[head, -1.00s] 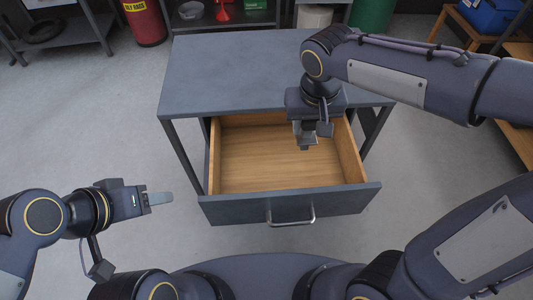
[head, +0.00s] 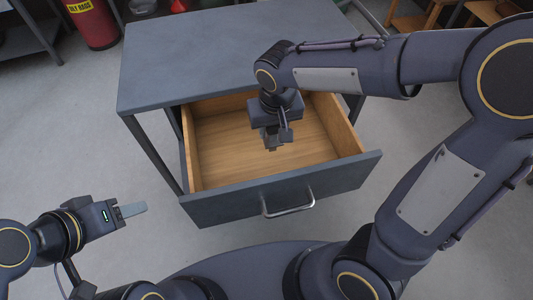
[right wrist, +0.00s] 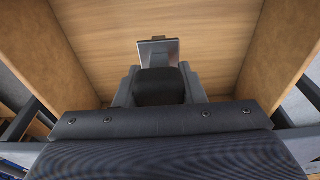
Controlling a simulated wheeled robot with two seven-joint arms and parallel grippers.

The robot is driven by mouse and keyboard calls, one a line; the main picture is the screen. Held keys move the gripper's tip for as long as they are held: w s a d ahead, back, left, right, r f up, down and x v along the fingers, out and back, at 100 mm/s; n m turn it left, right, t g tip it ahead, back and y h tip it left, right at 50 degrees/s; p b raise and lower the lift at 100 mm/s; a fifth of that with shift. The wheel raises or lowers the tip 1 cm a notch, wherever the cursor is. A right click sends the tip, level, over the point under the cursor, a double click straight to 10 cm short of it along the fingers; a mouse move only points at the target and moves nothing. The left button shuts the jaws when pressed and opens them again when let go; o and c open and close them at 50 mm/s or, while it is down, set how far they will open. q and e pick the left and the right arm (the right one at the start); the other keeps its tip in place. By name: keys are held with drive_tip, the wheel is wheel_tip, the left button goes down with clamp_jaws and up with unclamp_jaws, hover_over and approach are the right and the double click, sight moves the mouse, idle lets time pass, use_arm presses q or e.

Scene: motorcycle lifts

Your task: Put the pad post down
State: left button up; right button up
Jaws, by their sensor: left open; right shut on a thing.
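My right gripper (head: 271,138) points down into the open drawer of the grey workbench and is shut on the pad post. In the right wrist view, the pad post (right wrist: 158,52) shows as a small grey square plate between the fingers, above the drawer's wooden floor. The gripper hides most of it, and I cannot tell whether it touches the floor. The drawer (head: 220,155) is pulled out, with a bare wooden inside and a grey front with a bar handle. My left gripper (head: 133,210) is open and empty, left of the drawer and away from it.
The workbench top (head: 215,55) is clear behind the drawer. The drawer's wooden side wall (head: 342,125) stands right of my right gripper. A red rag bin (head: 92,22) is at the back left. The grey floor left of the bench is free.

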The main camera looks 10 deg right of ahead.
sight(272, 150)
wheel_tip(272, 150, down, 10)
drive_tip(key=shift+r+b, duration=0.1)
drive_tip(key=shift+b, duration=0.7)
drive_tip(key=shift+f, duration=0.3)
drive_tip(key=o, duration=1.1)
drive_tip(key=shift+r, duration=0.1)
drive_tip(key=shift+c, duration=0.2)
